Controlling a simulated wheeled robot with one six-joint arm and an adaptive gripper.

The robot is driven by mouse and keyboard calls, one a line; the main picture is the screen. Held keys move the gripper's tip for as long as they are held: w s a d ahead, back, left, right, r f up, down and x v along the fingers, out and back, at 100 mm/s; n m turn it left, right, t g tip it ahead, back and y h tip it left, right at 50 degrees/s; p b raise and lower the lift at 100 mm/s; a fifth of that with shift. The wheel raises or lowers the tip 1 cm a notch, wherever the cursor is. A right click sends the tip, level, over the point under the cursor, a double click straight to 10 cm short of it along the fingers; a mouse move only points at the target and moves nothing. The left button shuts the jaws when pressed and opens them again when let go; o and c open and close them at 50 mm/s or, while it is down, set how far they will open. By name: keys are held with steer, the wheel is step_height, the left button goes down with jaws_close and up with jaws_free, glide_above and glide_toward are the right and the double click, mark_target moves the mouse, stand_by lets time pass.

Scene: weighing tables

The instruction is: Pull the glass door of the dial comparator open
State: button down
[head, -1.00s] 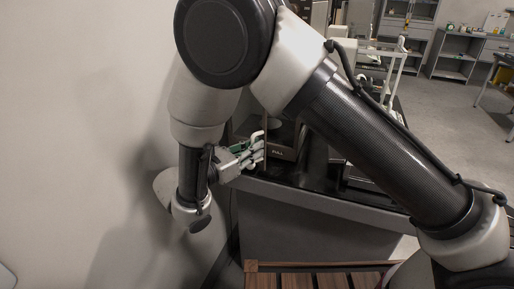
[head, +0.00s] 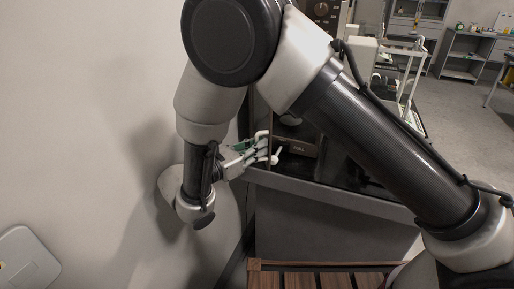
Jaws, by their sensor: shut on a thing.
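The dial comparator (head: 303,147) is a dark housing with a "PULL" label, standing on the black-topped table beyond my arm. My arm covers much of it. Its glass door is hard to make out. My gripper (head: 265,149) is at the left front of the housing, left of the label, over the table's left end. Its fingers are shut on a small part that appears to be the door's handle; the fingers hide most of it. A small pale knob-like end (head: 277,155) shows at the fingertips. I cannot tell how far the door stands open.
The black table (head: 345,183) has a grey front panel. A slatted wooden bench (head: 320,280) stands in front of it. A plain wall (head: 90,110) is close on the left, with a grey flat object (head: 27,262) low down. Shelves (head: 465,50) stand far back right.

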mark_target(268, 111)
steer(key=c, duration=1.5)
jaws_free()
step_height(268, 111, up, 10)
steer(key=shift+r, duration=0.1)
